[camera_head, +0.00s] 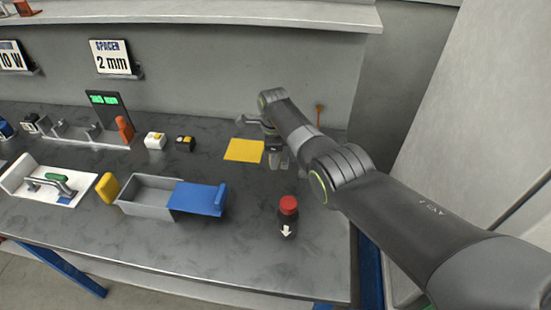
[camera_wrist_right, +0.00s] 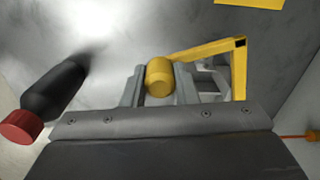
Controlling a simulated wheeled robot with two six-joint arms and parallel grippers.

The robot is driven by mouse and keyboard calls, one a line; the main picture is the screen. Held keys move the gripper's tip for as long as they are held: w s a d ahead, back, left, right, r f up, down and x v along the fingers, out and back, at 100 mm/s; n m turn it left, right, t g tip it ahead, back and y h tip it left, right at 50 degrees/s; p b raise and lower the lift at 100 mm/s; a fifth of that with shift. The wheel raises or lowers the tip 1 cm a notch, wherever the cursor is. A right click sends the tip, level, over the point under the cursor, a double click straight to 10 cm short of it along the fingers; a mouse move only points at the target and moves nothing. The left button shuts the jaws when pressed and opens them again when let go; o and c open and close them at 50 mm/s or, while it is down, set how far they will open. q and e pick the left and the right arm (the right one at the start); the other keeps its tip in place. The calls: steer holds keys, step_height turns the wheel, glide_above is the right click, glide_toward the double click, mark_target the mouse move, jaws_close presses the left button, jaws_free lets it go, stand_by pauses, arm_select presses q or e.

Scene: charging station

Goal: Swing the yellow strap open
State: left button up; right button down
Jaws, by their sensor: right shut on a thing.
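The yellow strap (camera_wrist_right: 239,72) shows in the right wrist view as a bent, L-shaped yellow bar. One limb runs towards a short yellow cylinder, its grip (camera_wrist_right: 159,77), and the other runs down on the right. My right gripper (camera_wrist_right: 160,88) is shut on this yellow grip, which sits between its fingers. Grey metal parts show between the strap and the fingers. In the head view my right gripper (camera_head: 279,160) is low over the right part of the bench, and it and my arm hide the strap there. My left gripper is not in view.
A black bottle with a red cap (camera_head: 287,216) stands in front of my right gripper. A yellow square (camera_head: 243,150) lies left of it. A grey box with a blue lid (camera_head: 199,198) is at centre. A thin orange post (camera_head: 318,117) stands behind. A wall bounds the right side.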

steer(key=c, duration=1.1)
jaws_free()
steer(key=shift+c, duration=0.2)
steer(key=shift+r, duration=0.55)
step_height(320, 180, up, 16)
steer(key=shift+b, duration=0.35)
